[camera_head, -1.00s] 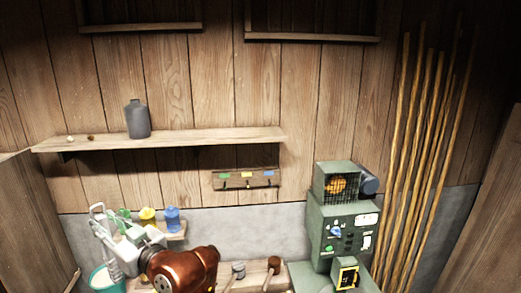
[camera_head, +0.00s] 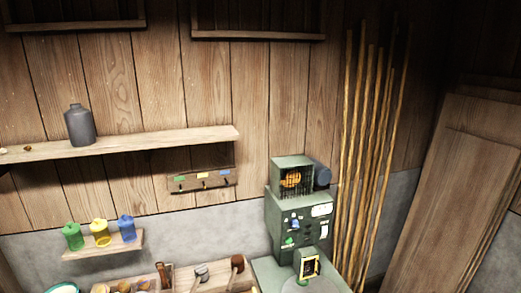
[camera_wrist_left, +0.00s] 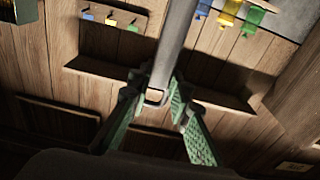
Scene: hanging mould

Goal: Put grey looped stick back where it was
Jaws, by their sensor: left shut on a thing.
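In the left wrist view my left gripper (camera_wrist_left: 156,88) is shut on the grey looped stick (camera_wrist_left: 170,45). The stick runs up past the top edge of that view, and its small loop shows between the green fingers. A wooden peg rack (camera_head: 202,181) with green, yellow and blue tags is on the wall under the long shelf. It also shows in the left wrist view (camera_wrist_left: 112,14), apart from the stick, and nothing visibly hangs on it. Neither gripper shows in the head view.
The long shelf (camera_head: 130,146) holds a grey bottle (camera_head: 80,126). Green, yellow and blue bottles stand on a small shelf (camera_head: 92,250). A green machine (camera_head: 298,222) stands right of the rack, with tall sticks (camera_head: 368,150) beside it. Mallets (camera_head: 237,264) lie at the bottom.

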